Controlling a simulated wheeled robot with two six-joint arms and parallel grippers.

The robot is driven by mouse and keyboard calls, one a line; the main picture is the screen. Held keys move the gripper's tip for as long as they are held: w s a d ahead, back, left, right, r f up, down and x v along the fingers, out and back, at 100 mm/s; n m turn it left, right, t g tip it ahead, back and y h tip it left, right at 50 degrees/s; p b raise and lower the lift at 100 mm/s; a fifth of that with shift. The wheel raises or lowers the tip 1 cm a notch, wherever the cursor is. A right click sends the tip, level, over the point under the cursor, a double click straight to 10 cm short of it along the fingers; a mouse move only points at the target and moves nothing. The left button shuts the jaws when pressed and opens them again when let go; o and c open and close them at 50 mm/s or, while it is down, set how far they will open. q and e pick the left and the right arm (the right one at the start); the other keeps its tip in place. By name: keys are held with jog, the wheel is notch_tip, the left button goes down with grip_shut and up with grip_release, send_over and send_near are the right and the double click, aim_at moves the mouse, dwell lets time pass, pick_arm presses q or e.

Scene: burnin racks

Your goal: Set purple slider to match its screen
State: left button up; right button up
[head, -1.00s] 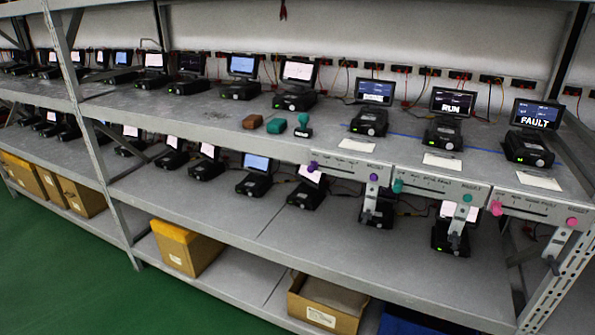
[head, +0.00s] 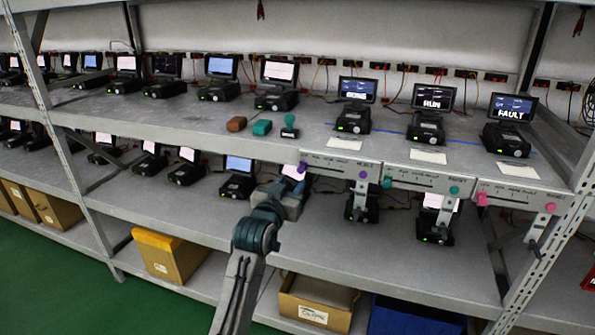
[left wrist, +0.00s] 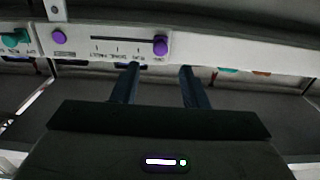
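The purple slider knob (head: 303,167) sits at the left end of its slot on the leftmost of the three shelf-edge panels (head: 335,168). In the left wrist view the picture is turned over, and the slider knob (left wrist: 160,45) is at the slot's right end. A round purple knob (head: 363,175) is on the same panel. The screen above it (head: 357,89) is lit, but its word is too small to read. My left gripper (head: 297,178) is just below and in front of the slider knob. Its fingers (left wrist: 158,75) are apart and empty, short of the knob.
Neighbouring panels carry a teal slider (head: 387,182) and a pink slider (head: 482,199); their screens read RUN (head: 433,98) and FAULT (head: 512,107). A lower shelf with devices is beneath the panels.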

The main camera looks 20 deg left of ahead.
aim_at(300, 170)
pick_arm(q)
jog(key=w+p, duration=0.1)
jog(key=w, duration=0.6)
jog(key=shift+d, duration=0.1)
grip_shut()
